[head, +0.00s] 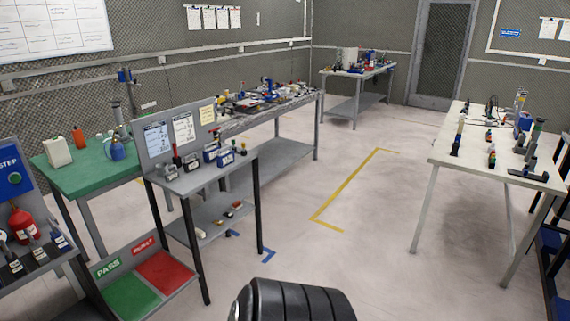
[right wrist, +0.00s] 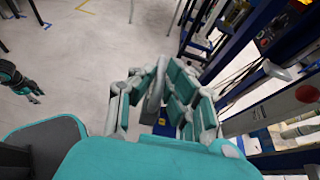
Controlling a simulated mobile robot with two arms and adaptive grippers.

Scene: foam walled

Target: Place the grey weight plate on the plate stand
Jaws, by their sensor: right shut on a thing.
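My right gripper (right wrist: 160,88) fills the middle of the right wrist view, its teal-padded fingers closed around a grey thing. That thing, taken as the grey weight plate (right wrist: 154,97), shows only as a narrow grey piece between the fingers; the rest is hidden. My left gripper (right wrist: 35,93) is small at the left edge of the same view, above the floor, and its opening is unclear. Neither gripper shows in the head view. I cannot make out the plate stand in either view.
A white table (head: 455,165) with tools stands at the right in the head view. A grey station (head: 195,180) and a green-topped bench (head: 85,170) stand at the left. Open floor (head: 370,240) lies between. Blue racking (right wrist: 235,70) is close at the right in the wrist view.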

